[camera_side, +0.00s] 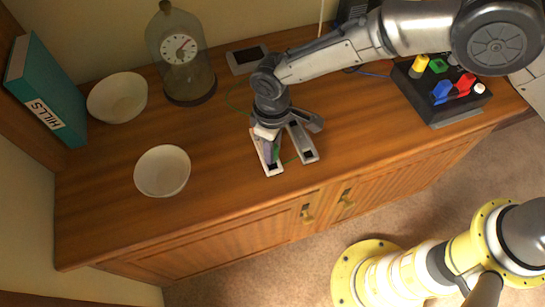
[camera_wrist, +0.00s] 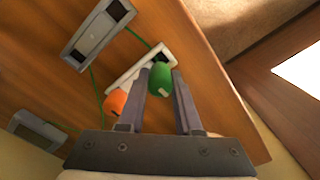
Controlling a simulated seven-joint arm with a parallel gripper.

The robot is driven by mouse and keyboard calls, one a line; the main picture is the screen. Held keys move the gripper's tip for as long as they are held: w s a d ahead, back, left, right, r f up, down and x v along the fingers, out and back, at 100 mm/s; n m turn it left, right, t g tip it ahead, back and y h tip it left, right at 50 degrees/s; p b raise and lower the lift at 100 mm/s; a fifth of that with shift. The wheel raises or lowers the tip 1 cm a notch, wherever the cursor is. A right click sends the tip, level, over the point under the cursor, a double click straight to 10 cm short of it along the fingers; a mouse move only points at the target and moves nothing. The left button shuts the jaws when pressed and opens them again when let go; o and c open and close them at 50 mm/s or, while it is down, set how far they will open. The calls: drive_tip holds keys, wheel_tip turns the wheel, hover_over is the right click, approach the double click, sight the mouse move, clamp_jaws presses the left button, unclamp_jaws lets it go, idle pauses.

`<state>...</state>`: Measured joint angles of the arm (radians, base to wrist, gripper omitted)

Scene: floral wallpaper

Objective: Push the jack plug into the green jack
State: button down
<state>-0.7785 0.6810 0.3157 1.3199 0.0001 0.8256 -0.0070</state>
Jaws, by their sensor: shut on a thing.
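My gripper (camera_side: 270,145) points down over the white socket strip (camera_side: 254,140) near the table's front edge. In the wrist view, my gripper (camera_wrist: 160,82) is shut on a rounded green plug-like piece (camera_wrist: 160,84) between its fingertips. The white strip (camera_wrist: 126,78) lies behind the green piece; whether they touch is unclear. An orange piece (camera_wrist: 115,104) is just left of the fingers, with a green cable near it. A green connector (camera_side: 437,66) stands on the black box at the right. Which green piece is the jack is hard to tell.
A second strip (camera_side: 302,142) lies right beside the first. The black box (camera_side: 452,112) holds coloured connectors at the right. Two white bowls (camera_side: 162,171), a clock under a glass dome (camera_side: 181,52), a teal book (camera_side: 45,85) and a grey device (camera_side: 247,58) stand left and behind.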

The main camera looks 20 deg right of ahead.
drive_tip(key=shift+r, duration=1.7)
drive_tip(key=shift+r, duration=0.1)
drive_tip(key=shift+r, duration=0.3)
wheel_tip(320, 180, up, 12)
drive_tip(key=r, duration=0.1)
drive_tip(key=w+d, duration=0.4)
drive_tip(key=d, duration=1.5)
drive_tip(key=w+d, duration=0.4)
drive_tip(key=d, duration=1.5)
drive_tip(key=w+d, duration=0.4)
drive_tip(key=d, duration=1.4)
drive_tip(key=shift+s+d+f, duration=0.15)
drive_tip(key=shift+f, duration=1.3)
drive_tip(key=shift+s+d+f, duration=0.1)
drive_tip(key=shift+f, duration=1.35)
drive_tip(key=shift+m, duration=0.3)
drive_tip(key=shift+f, duration=3.1)
